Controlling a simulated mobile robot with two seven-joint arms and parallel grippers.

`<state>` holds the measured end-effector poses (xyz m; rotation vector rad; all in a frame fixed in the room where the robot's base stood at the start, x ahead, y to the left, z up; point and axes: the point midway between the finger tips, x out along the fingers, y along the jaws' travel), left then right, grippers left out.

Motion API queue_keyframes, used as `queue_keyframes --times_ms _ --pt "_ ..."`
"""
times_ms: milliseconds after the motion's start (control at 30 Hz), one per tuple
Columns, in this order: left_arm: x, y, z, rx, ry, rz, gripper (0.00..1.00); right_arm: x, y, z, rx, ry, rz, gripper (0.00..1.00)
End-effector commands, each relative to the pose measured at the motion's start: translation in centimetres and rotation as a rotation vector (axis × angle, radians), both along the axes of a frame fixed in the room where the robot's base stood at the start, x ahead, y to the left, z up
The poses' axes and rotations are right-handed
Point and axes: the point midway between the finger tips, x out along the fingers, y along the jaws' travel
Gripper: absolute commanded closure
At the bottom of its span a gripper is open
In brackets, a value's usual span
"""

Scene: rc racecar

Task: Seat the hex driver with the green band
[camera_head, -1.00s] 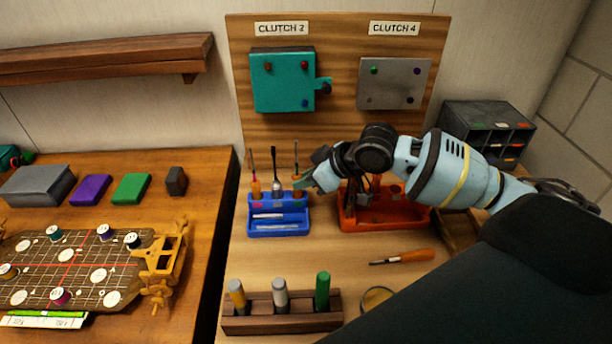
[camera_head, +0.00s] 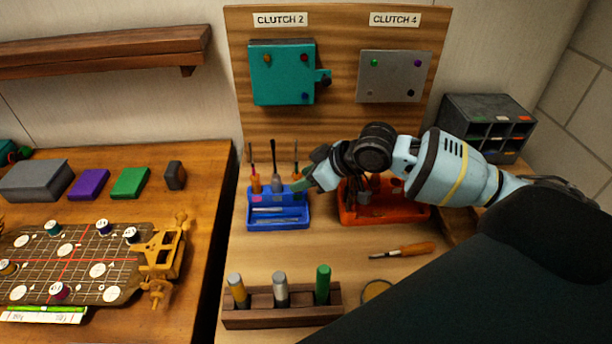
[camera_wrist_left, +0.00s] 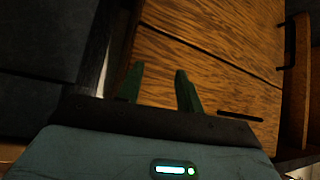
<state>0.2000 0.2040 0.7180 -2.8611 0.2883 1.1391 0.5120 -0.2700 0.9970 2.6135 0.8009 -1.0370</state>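The blue holder (camera_head: 291,222) stands on the bench with several drivers upright at its back. The rightmost driver (camera_head: 296,175) has an orange handle and a thin shaft pointing up. My right gripper (camera_head: 301,186) has its green fingers at this handle and appears shut on it, over the holder's right end. The fingers hide the lower handle, so I cannot make out a green band or how deep the driver sits. Two other drivers (camera_head: 255,184) (camera_head: 277,183) stand to its left. My left gripper (camera_wrist_left: 160,88) is open and empty in the left wrist view, over wooden surfaces.
An orange-red tray (camera_head: 385,216) lies right of the holder, under my right forearm. A loose orange-handled driver (camera_head: 415,249) lies in front of it. A wooden rack (camera_head: 285,318) with several coloured cylinders stands at the front. Bare bench lies between rack and holder.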

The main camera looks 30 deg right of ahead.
Motion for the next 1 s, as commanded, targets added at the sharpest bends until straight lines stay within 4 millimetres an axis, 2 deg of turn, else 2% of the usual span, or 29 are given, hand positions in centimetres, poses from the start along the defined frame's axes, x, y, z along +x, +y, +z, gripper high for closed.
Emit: queue_keyframes --times_ms 233,700,1000 --pt "0.0 -0.3 0.0 -0.008 0.000 0.008 0.64 0.0 0.0 0.0 -0.001 0.001 0.000 0.57" --pt "0.0 0.0 -0.1 0.001 0.000 0.004 0.64 -4.1 -2.8 4.6 -0.002 0.000 -0.001 0.57" --pt "0.1 0.3 0.0 0.008 -0.004 -0.004 0.64 -4.7 -3.2 5.4 0.001 0.001 0.000 0.57"
